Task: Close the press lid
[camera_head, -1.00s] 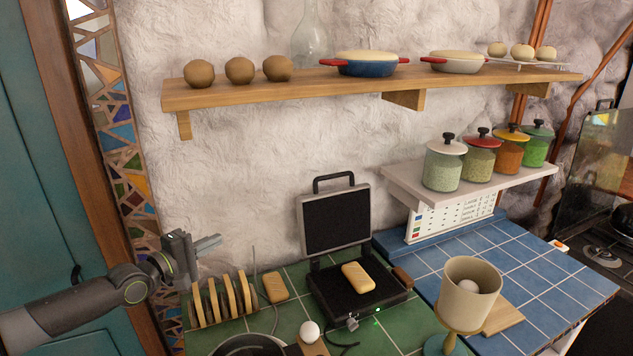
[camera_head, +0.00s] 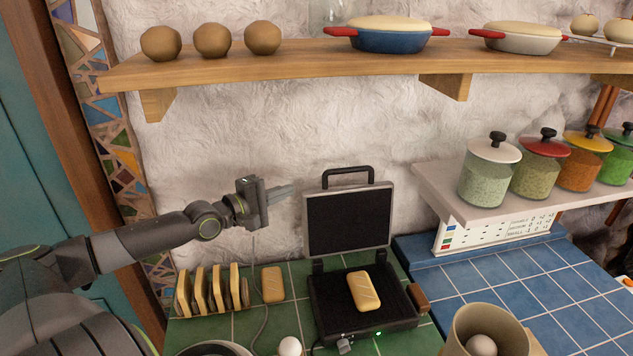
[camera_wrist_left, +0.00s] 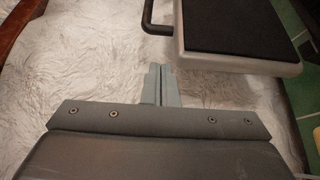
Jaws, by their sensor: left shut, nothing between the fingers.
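The press stands open on the green tiled counter, its lid (camera_head: 349,219) upright with a dark inner plate and a black handle (camera_head: 347,176) on top. A bread piece (camera_head: 363,291) lies on the dark lower plate (camera_head: 330,295). A green light shows at the front edge. My left gripper (camera_head: 292,190) is shut and empty, just left of the lid near its upper edge, apart from it. In the left wrist view the shut fingers (camera_wrist_left: 160,86) point toward the wall, with the lid (camera_wrist_left: 235,28) at the upper right. My right gripper is not in view.
A rack of toast slices (camera_head: 212,290) and another bread piece (camera_head: 272,284) stand left of the press. An egg (camera_head: 290,346) is in front. A shelf (camera_head: 300,68) with pots hangs above. A beige cup (camera_head: 490,326) stands at the right.

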